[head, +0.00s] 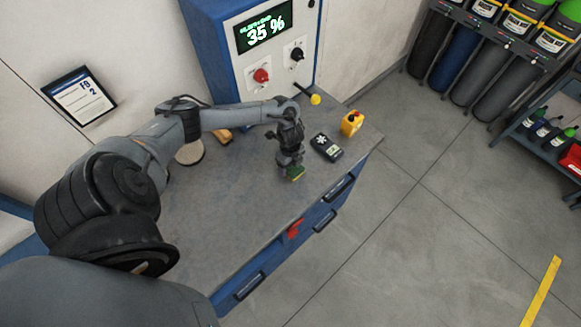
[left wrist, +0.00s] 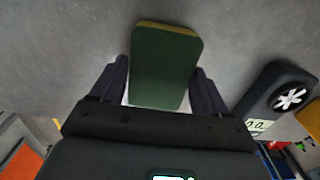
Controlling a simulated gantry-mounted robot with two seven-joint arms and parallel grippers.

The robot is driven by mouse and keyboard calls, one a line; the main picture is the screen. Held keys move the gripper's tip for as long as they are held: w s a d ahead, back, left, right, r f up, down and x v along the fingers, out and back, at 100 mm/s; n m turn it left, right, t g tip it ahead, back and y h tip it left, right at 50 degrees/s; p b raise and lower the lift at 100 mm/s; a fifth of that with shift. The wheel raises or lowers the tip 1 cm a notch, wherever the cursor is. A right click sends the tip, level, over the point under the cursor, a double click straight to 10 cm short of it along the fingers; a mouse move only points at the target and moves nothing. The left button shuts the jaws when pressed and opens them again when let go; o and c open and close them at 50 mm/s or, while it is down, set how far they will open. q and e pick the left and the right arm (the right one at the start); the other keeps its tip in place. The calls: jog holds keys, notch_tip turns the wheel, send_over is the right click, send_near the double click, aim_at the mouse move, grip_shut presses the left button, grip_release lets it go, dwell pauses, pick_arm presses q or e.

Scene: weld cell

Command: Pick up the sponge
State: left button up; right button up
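The sponge (head: 296,173) is green with a yellow layer. It is at the lower end of my left gripper (head: 291,165), over the grey bench top near its front edge. In the left wrist view the sponge (left wrist: 166,68) shows its green face, with a yellow strip along the far edge. It lies between the two dark fingers of my left gripper (left wrist: 160,85), which appear to press on both its sides. Any gap between the sponge and the bench is too small to tell. My right gripper is not in view.
A dark handheld device (head: 326,147) lies just right of the sponge, and a yellow container (head: 351,123) stands behind it. A blue and white control cabinet (head: 262,70) stands at the bench's back. The bench top (head: 235,215) in front and to the left is clear.

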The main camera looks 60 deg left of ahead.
aim_at(294, 168)
pick_arm(q)
jog(key=c, duration=0.7)
jog(key=shift+r, duration=0.15)
jog(key=shift+r, duration=0.55)
jog(key=r, duration=0.1)
jog(key=d+r, duration=0.1)
jog(key=r, duration=0.1)
jog(key=shift+w+d+r, duration=0.2)
jog(key=shift+w+r, duration=0.05)
jog(key=shift+w, duration=0.05)
jog(key=w+d+r+p, duration=0.1)
jog(key=d+r, duration=0.1)
jog(key=d, duration=0.1)
jog(key=w+d+r+p, duration=0.1)
jog(key=d+r, duration=0.1)
jog(key=d, duration=0.1)
jog(key=w+d+r, duration=0.1)
jog(key=d+r, duration=0.1)
jog(key=d, duration=0.1)
jog(key=shift+d+p, duration=0.4)
